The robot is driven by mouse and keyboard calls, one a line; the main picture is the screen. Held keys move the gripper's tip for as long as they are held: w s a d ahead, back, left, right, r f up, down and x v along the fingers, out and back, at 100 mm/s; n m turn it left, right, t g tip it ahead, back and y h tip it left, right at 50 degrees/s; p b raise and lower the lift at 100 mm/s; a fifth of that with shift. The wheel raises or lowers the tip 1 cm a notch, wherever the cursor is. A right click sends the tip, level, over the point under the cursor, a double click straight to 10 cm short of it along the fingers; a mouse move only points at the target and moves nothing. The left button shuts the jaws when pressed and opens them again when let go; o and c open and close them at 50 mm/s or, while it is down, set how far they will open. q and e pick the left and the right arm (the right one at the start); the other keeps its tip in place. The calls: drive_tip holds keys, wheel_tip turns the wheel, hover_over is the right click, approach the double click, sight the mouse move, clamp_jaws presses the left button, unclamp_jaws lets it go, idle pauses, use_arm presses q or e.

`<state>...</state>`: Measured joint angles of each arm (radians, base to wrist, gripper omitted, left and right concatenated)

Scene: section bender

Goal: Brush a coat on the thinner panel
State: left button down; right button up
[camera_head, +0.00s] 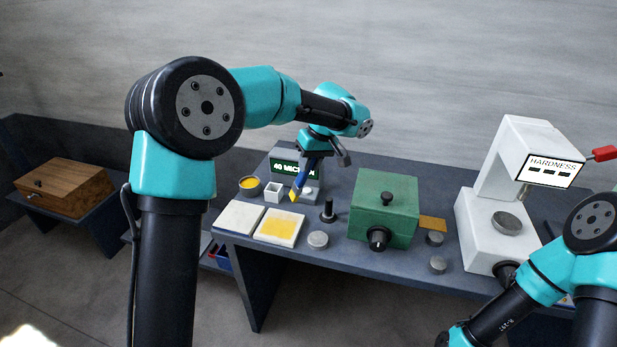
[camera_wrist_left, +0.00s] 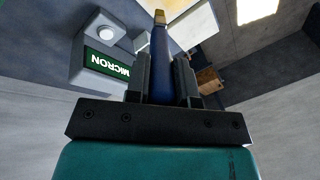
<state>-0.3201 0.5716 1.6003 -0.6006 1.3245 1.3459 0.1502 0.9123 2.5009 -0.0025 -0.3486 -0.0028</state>
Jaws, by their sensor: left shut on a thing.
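My left gripper (camera_head: 314,152) is shut on a blue-handled brush (camera_head: 305,172), held tip down above the bench. The brush's yellow tip (camera_head: 294,195) looks clear of the panels, behind the coated one. In the left wrist view the blue handle (camera_wrist_left: 164,65) sits between the two dark fingers (camera_wrist_left: 163,80). A bare white panel (camera_head: 241,217) lies at the bench's left front. Beside it on the right, another white panel (camera_head: 260,240) carries a yellow patch (camera_head: 279,228). I cannot tell which panel is thinner. An open pot of yellow paint (camera_head: 249,186) stands behind the bare panel.
A green box (camera_head: 382,208), several grey discs and a white hardness tester (camera_head: 480,225) fill the right side. A wooden box (camera_head: 65,187) sits far left.

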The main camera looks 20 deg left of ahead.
use_arm(q)
drive_tip(key=a+r, duration=0.3)
drive_tip(key=a, duration=0.6)
drive_tip(key=shift+a+r, duration=0.15)
drive_tip(key=shift+r, duration=0.05)
drive_tip(key=shift+f, duration=0.1)
drive_tip(key=shift+f, duration=2.4)
drive_tip(key=shift+r, duration=0.5)
drive_tip(key=shift+f, duration=0.15)
